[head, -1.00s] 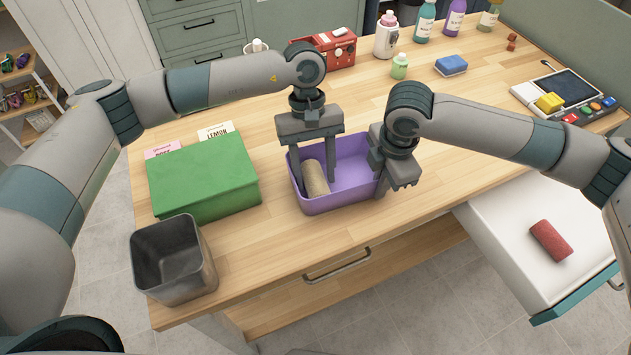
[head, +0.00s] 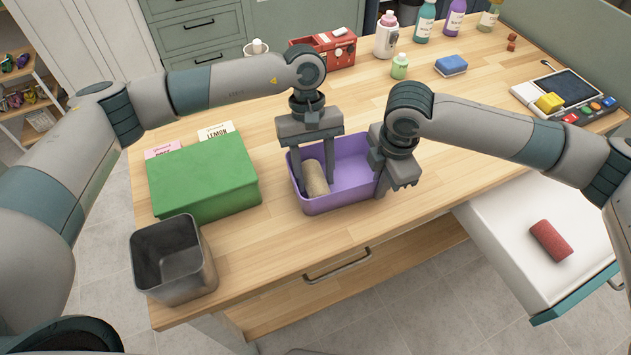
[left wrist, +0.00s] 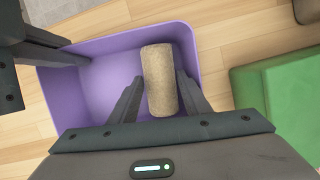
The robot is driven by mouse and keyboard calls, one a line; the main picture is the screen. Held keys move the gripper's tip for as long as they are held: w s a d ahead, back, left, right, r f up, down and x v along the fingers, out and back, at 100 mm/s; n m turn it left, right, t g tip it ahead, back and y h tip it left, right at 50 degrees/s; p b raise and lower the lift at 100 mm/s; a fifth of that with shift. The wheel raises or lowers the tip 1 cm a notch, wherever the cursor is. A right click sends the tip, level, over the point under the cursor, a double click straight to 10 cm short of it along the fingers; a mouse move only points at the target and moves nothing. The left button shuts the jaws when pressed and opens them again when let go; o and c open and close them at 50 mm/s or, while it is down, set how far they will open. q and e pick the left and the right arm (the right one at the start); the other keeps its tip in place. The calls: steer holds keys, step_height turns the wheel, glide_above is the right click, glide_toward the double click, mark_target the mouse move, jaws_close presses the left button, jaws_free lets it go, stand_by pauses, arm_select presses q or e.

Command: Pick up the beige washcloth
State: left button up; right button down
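The beige washcloth (head: 315,179) is a rolled cylinder lying in the left part of the purple bin (head: 345,203). In the left wrist view the washcloth (left wrist: 159,80) lies between the two fingers. My left gripper (head: 316,186) is open, pointing down into the bin with its fingers on either side of the roll; a gap shows on the left finger's side in the wrist view. My right gripper (head: 391,192) is at the bin's right wall; its fingers are partly hidden and I cannot tell whether it grips the wall.
A green box (head: 203,178) and an open metal bin (head: 172,262) stand to the left. A red towel roll (head: 551,240) lies in the open white drawer (head: 497,240) at right. Bottles, a blue sponge (head: 451,65) and a red box (head: 330,50) stand at the back.

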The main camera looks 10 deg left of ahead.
mark_target(315, 175)
arm_select(q)
steer(key=c, duration=0.5)
steer(key=shift+o, duration=0.2)
steer(key=shift+r, duration=0.15)
step_height(315, 175, up, 10)
steer(key=shift+r, duration=0.15)
arm_select(e)
steer(key=c, duration=2.5)
jaws_free()
steer(key=o, duration=0.6)
steer(key=shift+c, duration=0.2)
step_height(315, 175, up, 12)
steer(key=shift+s+d, duration=0.2)
steer(key=shift+s, duration=0.2)
